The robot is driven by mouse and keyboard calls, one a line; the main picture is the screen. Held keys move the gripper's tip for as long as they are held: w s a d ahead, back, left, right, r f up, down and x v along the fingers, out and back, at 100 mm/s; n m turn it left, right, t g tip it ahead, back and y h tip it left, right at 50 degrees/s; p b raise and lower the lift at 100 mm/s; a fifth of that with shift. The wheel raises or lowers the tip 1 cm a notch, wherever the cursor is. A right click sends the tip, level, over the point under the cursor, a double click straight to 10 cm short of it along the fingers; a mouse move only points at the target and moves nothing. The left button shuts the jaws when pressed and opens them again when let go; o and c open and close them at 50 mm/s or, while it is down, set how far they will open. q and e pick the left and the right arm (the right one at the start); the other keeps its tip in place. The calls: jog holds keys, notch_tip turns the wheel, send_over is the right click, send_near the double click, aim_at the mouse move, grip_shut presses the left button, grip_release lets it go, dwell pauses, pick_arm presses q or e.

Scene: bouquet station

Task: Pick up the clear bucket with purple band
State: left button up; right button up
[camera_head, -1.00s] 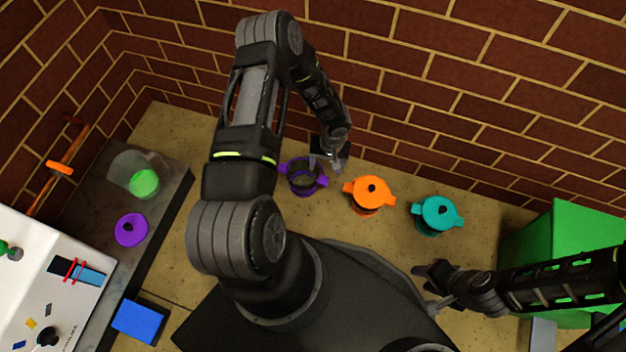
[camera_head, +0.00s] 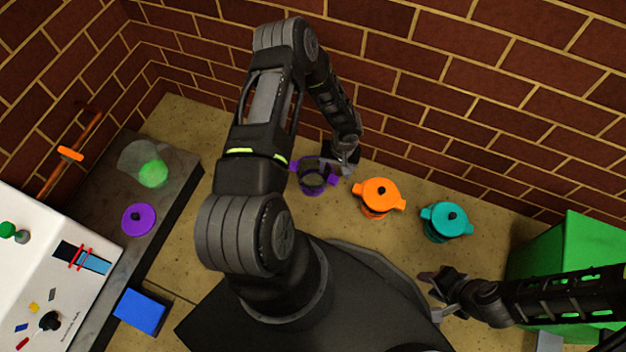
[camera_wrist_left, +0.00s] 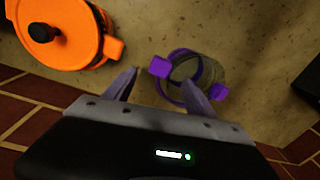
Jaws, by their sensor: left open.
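The clear bucket with purple band (camera_head: 316,180) stands upright and lidless on the tan stone counter, and purple tabs stick out from its rim. My left gripper (camera_head: 341,168) is at its right side, near the right tab. In the left wrist view the bucket (camera_wrist_left: 208,72) is just beyond the fingers. One purple tab lies in line with the gap of the open left gripper (camera_wrist_left: 160,78). The right finger overlaps the rim in the picture; I cannot tell if it touches. My right gripper (camera_head: 432,293) is open and empty, away from the bucket.
An orange lidded pot (camera_head: 378,199) stands close to the right of the bucket, and a teal lidded pot (camera_head: 446,222) beyond it. The brick wall (camera_head: 440,110) is close behind. A purple lid (camera_head: 138,219) lies on the dark slab at left. A green box (camera_head: 570,250) is at right.

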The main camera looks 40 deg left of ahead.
aim_at(333, 177)
pick_arm(q)
jog(key=f, duration=0.1)
jog(key=f+b, duration=0.1)
jog(key=f, duration=0.1)
jog(key=f+b, duration=0.1)
jog(key=f, duration=0.1)
jog(key=shift+a, duration=0.25)
grip_shut()
dwell(0.8)
